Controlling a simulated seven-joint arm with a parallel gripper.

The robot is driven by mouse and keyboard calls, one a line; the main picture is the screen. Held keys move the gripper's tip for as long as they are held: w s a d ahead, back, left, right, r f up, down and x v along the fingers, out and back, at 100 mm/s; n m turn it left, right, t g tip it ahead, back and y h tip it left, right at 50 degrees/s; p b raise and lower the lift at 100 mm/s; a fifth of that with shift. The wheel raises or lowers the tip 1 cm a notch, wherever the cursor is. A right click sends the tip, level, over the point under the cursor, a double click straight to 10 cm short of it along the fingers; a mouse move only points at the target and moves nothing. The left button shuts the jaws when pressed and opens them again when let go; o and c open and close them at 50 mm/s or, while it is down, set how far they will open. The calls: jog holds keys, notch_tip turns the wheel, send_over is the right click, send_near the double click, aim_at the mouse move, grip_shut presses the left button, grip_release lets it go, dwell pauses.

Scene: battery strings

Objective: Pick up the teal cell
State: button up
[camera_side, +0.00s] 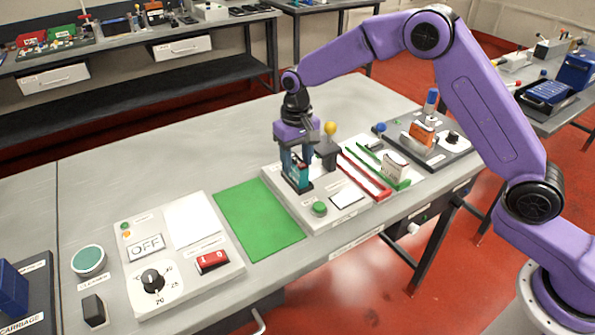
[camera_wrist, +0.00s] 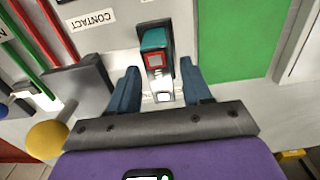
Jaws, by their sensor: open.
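The teal cell (camera_side: 299,172) stands upright in a dark socket on a light grey panel (camera_side: 331,222) in the side view. In the wrist view the teal cell (camera_wrist: 155,38) shows a teal body with a red-edged square and a pale part nearer my gripper. My gripper (camera_side: 296,169) points down over it, with its fingers around the cell's upper part. In the wrist view my gripper (camera_wrist: 160,68) is open, one blue finger on each side, with visible gaps to the cell. The cell's lower end is partly hidden.
A dark post with a yellow knob (camera_side: 330,129) stands close behind my gripper. Red rails (camera_side: 364,174) and green rails (camera_side: 377,166) lie to the right. A green button (camera_side: 320,208) is in front. A flat green mat (camera_side: 258,220) to the left is clear.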

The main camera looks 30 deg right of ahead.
aim_at(297, 160)
grip_shut()
jog(key=shift+r, duration=2.55)
